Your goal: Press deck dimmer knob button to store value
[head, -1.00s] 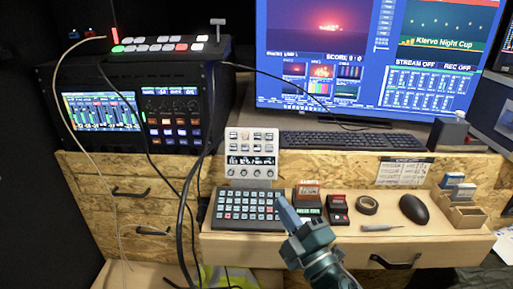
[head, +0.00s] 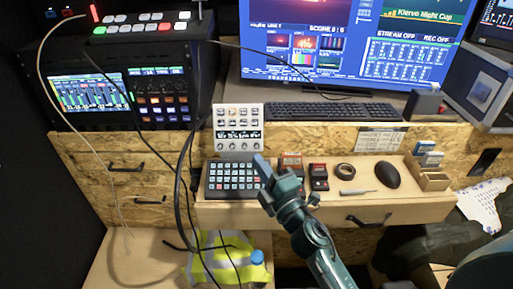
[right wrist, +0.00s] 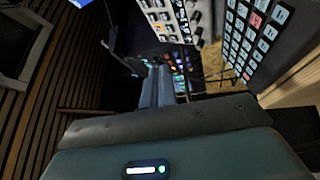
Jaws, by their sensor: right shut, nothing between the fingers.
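The deck (head: 238,116) is a white upright panel with small buttons on top, a lit strip display in the middle and a row of round knobs (head: 238,147) along its bottom. It stands against the wooden front below the keyboard. My right gripper (head: 258,163) is shut and empty. Its tip appears just below and right of the deck's lower edge, over the right end of the dark keypad (head: 230,178); contact with the knobs does not show. In the right wrist view the deck (right wrist: 167,20) is at the top, beyond the fingers (right wrist: 156,88). My left gripper is out of view.
Right of the keypad on the shelf are small red-and-black boxes (head: 319,177), a tape roll (head: 345,171), a mouse (head: 387,174) and a card holder (head: 432,180). Black cables (head: 184,185) hang left of the deck. A keyboard (head: 332,111) lies above.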

